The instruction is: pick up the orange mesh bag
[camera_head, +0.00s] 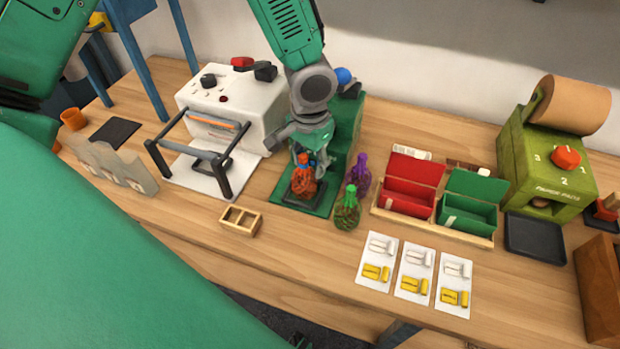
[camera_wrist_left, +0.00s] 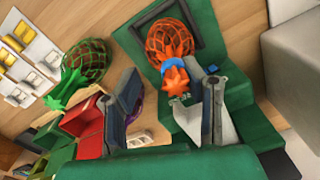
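The orange mesh bag (camera_head: 304,184) stands upright on a dark pad of the green stand (camera_head: 337,184), filled with dark round contents. In the left wrist view the bag (camera_wrist_left: 170,38) has a blue tie and a gathered orange top (camera_wrist_left: 175,78). My left gripper (camera_head: 312,160) is just above the bag, pointing down. In the left wrist view its two fingers (camera_wrist_left: 163,78) are apart, with the bag's top between them and nearer the right finger. I cannot tell whether a finger touches it. My right gripper is not in view.
A green-topped mesh bag (camera_head: 347,212) and a purple one (camera_head: 358,175) stand close on the right. A red box (camera_head: 408,200) and a green box (camera_head: 468,216) are further right. A white machine (camera_head: 228,108) stands left. A small wooden tray (camera_head: 240,220) lies in front.

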